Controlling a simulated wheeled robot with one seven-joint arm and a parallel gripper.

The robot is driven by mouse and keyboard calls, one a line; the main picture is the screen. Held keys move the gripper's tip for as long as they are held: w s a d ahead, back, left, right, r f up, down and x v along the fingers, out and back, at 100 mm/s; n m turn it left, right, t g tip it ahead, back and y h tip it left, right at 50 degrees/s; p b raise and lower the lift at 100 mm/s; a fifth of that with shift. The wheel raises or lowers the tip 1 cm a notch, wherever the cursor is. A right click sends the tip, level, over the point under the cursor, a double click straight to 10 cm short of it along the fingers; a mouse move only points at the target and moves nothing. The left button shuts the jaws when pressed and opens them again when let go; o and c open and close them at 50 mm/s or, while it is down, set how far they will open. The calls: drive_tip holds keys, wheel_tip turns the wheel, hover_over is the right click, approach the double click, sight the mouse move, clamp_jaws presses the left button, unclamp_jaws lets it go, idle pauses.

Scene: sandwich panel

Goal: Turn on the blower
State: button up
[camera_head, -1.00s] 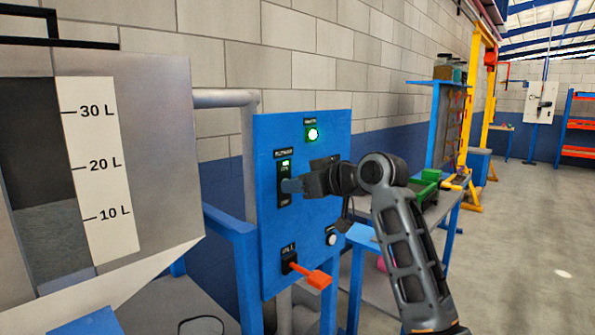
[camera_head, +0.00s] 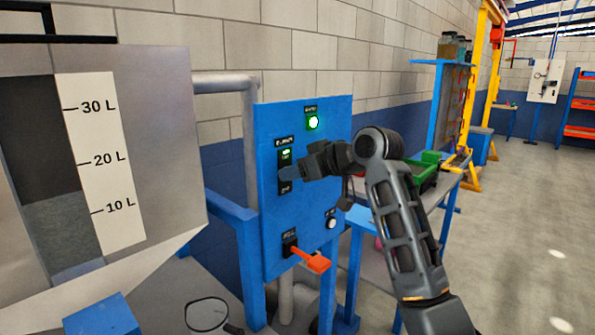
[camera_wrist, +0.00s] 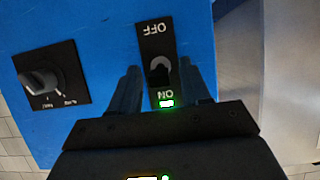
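The blue control panel (camera_head: 330,190) carries a black switch plate (camera_head: 284,157) with a lit indicator near its top. In the wrist view the plate (camera_wrist: 155,42) reads OFF at one end and ON at the other, upside down. A small toggle (camera_wrist: 160,72) sits between the words, and the indicator (camera_wrist: 167,104) beside ON glows green. The toggle's exact tilt is hard to tell. My gripper (camera_wrist: 158,85) is open, its two fingers apart on either side of the plate's ON end. In the head view my gripper (camera_head: 290,174) is close at the plate; contact is unclear.
A green lamp (camera_head: 313,122) is lit at the panel top. A tank with a litre scale (camera_head: 103,160) stands left. Open floor lies right.

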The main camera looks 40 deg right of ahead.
drive_tip(key=b+v, duration=0.1)
drive_tip(key=v, duration=0.6)
drive_tip(key=shift+s+r, duration=0.15)
drive_tip(key=shift+s, duration=0.25)
idle(0.3)
